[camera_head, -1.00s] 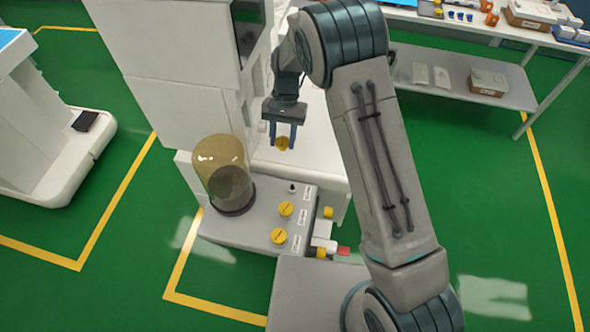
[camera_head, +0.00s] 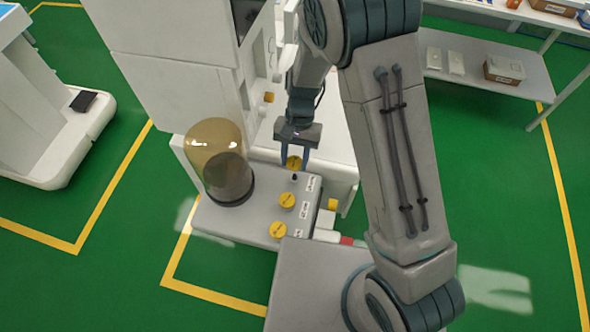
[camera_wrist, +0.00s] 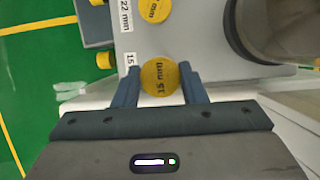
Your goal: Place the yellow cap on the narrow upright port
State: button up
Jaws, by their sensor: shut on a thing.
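My gripper (camera_head: 296,162) is shut on a yellow cap (camera_head: 294,163). In the head view the narrow upright port (camera_head: 294,177) is a small dark stub on the grey cart top, just below the held cap. The port is hidden in the wrist view. Whether the cap touches the port cannot be told.
Two other yellow caps (camera_head: 287,200) (camera_head: 278,230) sit on the grey block (camera_head: 240,220) in a row with the port. A tinted dome (camera_head: 217,150) stands close on the left. A white column (camera_head: 170,80) rises behind. Yellow side fittings (camera_head: 332,204) stick out at right.

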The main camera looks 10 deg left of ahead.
aim_at(296, 158)
jog(key=shift+s+d+f, duration=0.1)
jog(key=shift+s+f, duration=0.15)
jog(key=shift+f, duration=0.15)
notch_tip(296, 158, down, 4)
jog(key=b, duration=0.3)
jog(key=shift+r, duration=0.3)
jog(key=o, duration=0.9)
jog(key=shift+w, duration=0.1)
jog(key=shift+o, duration=0.2)
jog(key=shift+r, duration=0.1)
